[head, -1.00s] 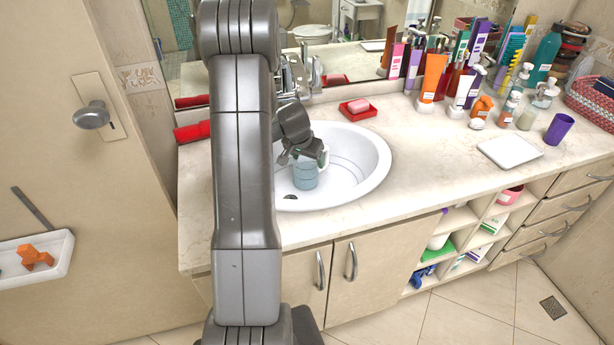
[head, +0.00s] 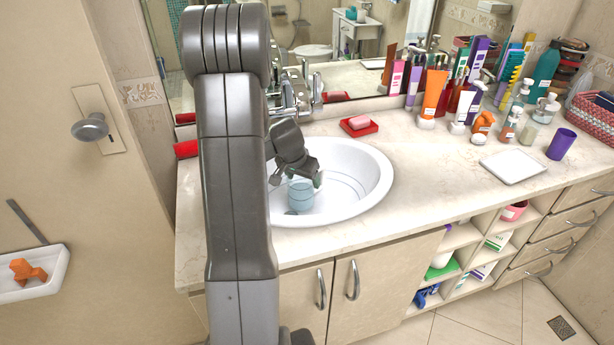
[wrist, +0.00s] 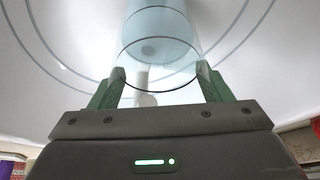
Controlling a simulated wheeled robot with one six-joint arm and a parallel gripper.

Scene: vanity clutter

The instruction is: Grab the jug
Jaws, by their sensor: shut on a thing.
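The jug (head: 300,195) is a light blue, see-through vessel at the white sink basin (head: 352,172) in the head view. My gripper (head: 303,178) is at its top, coming from above and behind. In the wrist view the jug (wrist: 160,45) stretches away between the green fingertips, and its near rim lies between them. My gripper (wrist: 160,85) is shut on the jug, with one finger on each side of the rim. Whether the jug's base touches the basin cannot be told. My arm hides the left part of the sink.
A faucet (head: 317,92) stands behind the basin. A red soap dish (head: 359,126) sits at its back right. Several bottles and tubes crowd the back right of the counter, with a white tray (head: 513,167) before them.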

